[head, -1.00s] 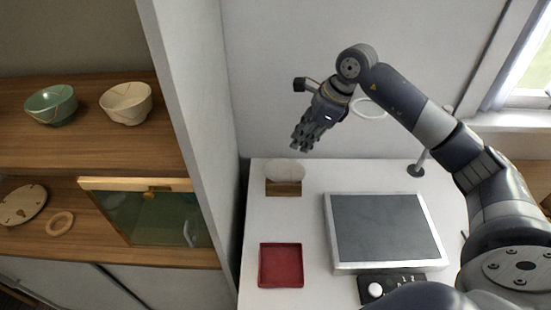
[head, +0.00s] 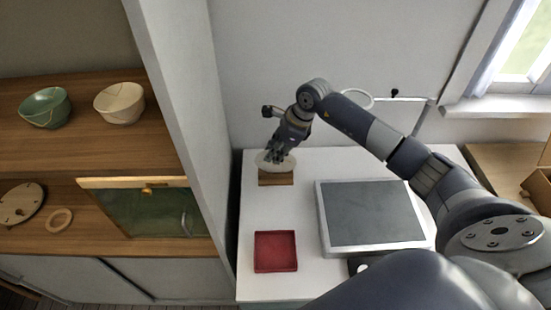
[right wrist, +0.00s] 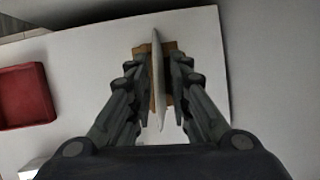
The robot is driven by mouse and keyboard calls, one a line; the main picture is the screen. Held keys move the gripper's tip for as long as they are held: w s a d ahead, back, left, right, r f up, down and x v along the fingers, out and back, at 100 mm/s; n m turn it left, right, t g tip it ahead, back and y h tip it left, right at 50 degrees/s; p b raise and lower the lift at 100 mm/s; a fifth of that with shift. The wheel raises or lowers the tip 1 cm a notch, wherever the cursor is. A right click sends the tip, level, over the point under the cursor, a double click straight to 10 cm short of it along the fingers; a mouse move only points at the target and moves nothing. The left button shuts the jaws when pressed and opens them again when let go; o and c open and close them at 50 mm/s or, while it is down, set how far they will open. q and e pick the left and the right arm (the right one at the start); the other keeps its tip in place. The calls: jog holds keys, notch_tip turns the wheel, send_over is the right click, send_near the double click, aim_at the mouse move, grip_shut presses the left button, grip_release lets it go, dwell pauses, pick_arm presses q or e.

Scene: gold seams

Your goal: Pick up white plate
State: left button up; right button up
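The white plate (head: 289,164) stands upright in a small wooden stand (head: 276,180) at the back left of the white table; my right gripper covers part of it in the head view. In the right wrist view the plate (right wrist: 158,82) shows edge-on as a thin pale strip, with the wooden stand (right wrist: 171,50) beneath. My right gripper (head: 277,157) is at the plate's top. Its fingers (right wrist: 160,75) are open, one pair on each side of the plate, with gaps still showing between fingers and plate. My left gripper is not in view.
A red square tray (head: 275,252) lies in front of the stand. A grey-topped panel with a pale frame (head: 325,225) lies to the right. A partition wall (head: 180,110) divides the table from wooden shelves with a green bowl (head: 45,108) and a cream bowl (head: 119,104).

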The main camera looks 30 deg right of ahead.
jog(key=shift+c, duration=0.3)
grip_shut()
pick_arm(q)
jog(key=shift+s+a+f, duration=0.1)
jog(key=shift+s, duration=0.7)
